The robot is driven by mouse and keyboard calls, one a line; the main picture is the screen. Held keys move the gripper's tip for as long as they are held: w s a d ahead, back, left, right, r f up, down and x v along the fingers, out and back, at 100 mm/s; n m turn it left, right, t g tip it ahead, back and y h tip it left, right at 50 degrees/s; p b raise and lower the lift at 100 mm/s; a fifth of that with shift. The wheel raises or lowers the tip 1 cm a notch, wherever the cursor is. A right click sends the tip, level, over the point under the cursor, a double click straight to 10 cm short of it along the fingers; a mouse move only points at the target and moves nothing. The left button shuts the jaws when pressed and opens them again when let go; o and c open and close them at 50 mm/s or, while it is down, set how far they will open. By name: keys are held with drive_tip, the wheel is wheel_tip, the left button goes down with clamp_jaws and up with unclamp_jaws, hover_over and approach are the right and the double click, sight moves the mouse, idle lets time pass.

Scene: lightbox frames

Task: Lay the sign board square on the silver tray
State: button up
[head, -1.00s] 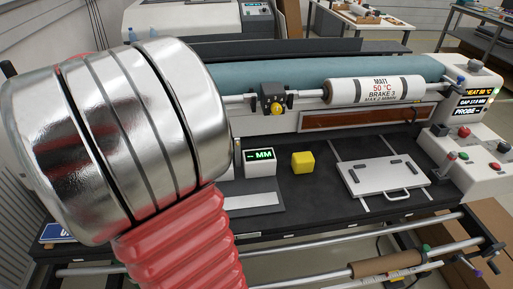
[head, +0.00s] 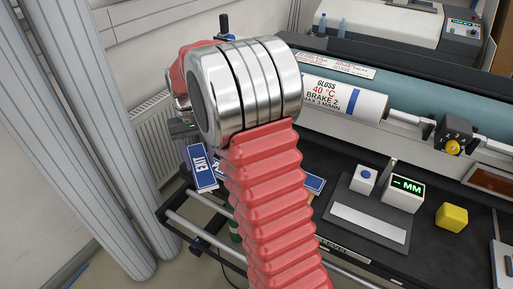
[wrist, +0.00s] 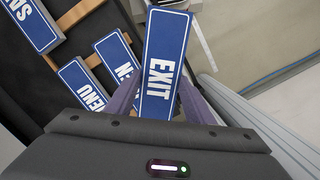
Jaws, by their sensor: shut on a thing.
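My gripper (wrist: 158,104) is shut on a blue sign board (wrist: 165,58) with white EXIT lettering and a white border. The board stands out from between the fingers, long side away from the wrist. In the head view my gripper (head: 183,128) is at the left end of the machine, largely hidden behind my arm. A blue board (head: 201,167) shows just below it, its letters hard to read. The silver tray (head: 505,264) is cut off at the right edge of the head view, far to the right of my gripper.
Other blue boards, one reading MENU (wrist: 83,88), lie beside the held one on a wooden rack. A yellow block (head: 451,218), a display box (head: 402,192) and a pale flat plate (head: 368,223) stand on the black bench. A roller (head: 343,97) runs behind.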

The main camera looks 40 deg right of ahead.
drive_tip(key=w+a+f+n, duration=0.3)
drive_tip(key=a+f, duration=0.2)
drive_tip(key=a, duration=0.6)
drive_tip(key=shift+a+n, duration=0.35)
drive_tip(key=shift+n, duration=0.05)
drive_tip(key=shift+f, duration=0.1)
